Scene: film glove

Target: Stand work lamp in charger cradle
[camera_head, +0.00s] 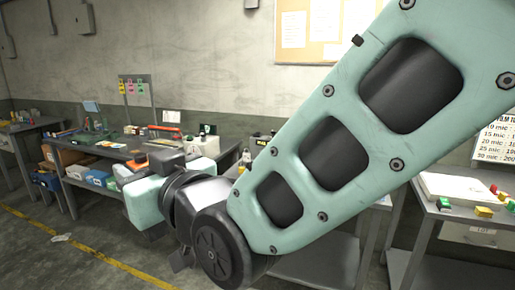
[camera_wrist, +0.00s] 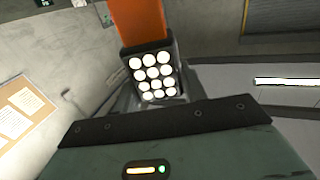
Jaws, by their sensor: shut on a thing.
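The work lamp (camera_wrist: 142,22) is in the wrist view, with an orange body and a dark head (camera_wrist: 153,75) carrying several round white lights that face the camera. My gripper (camera_head: 147,200) is shut on the lamp, just beyond the dark edge of my gripper housing. The fingertips are mostly hidden in both views. I cannot clearly identify the charger cradle in either view; my arm covers much of the middle of the head view.
The left workbench (camera_head: 115,151) holds tools, a red-orange item (camera_head: 165,130) and a small dark device (camera_head: 209,130). Blue and white bins (camera_head: 97,177) sit on its shelf. A right table (camera_head: 430,207) carries a pale tray and small coloured blocks.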

